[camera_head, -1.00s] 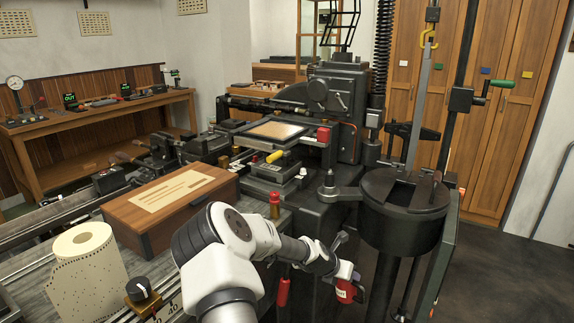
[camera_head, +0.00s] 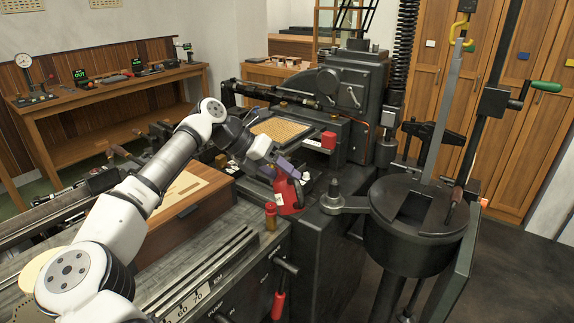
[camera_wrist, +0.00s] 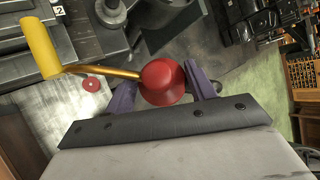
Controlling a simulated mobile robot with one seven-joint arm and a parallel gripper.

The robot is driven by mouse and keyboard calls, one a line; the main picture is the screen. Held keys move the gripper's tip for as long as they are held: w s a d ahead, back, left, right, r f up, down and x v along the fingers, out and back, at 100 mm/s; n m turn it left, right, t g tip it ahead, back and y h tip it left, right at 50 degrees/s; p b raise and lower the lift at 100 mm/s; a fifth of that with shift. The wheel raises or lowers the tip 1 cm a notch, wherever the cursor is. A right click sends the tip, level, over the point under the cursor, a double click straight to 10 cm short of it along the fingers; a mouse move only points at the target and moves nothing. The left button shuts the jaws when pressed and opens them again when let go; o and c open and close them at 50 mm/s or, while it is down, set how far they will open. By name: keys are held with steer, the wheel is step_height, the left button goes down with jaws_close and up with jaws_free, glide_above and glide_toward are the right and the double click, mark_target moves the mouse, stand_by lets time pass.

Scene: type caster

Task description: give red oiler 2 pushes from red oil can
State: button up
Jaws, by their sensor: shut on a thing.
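My gripper (camera_head: 287,170) is shut on the red oil can (camera_head: 289,196), near the machine's front side. In the wrist view the can's round red top (camera_wrist: 163,80) sits between my two purple fingers. Its thin brass spout (camera_wrist: 105,72) points left and overlaps a yellow cylinder in the picture. The red oiler (camera_head: 271,214), a small brass post with a red cap, stands upright on the machine's edge, left of and nearer than the can. A small red disc (camera_wrist: 91,84) in the wrist view, below the spout, looks like its cap. The spout tip is hard to make out.
A wooden box (camera_head: 205,195) is partly behind my arm. The yellow cylinder (camera_wrist: 40,48) looks like a machine handle. A dark round pot (camera_head: 418,240) stands to the right, and a red-handled lever (camera_head: 279,304) hangs at the front. Floor is open at lower right.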

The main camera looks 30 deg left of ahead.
mark_target(280, 193)
steer(key=shift+s+r, duration=0.1)
steer(key=shift+s, duration=0.05)
steer(key=shift+s+a, duration=0.1)
steer(key=shift+f+b, duration=1.8)
steer(key=shift+f, duration=1.2)
steer(key=shift+f+b, duration=0.45)
steer(key=shift+f, duration=0.2)
steer(key=shift+r+p, duration=0.55)
steer(key=shift+r, duration=0.4)
steer(key=shift+f, duration=0.15)
steer(key=shift+f, duration=0.25)
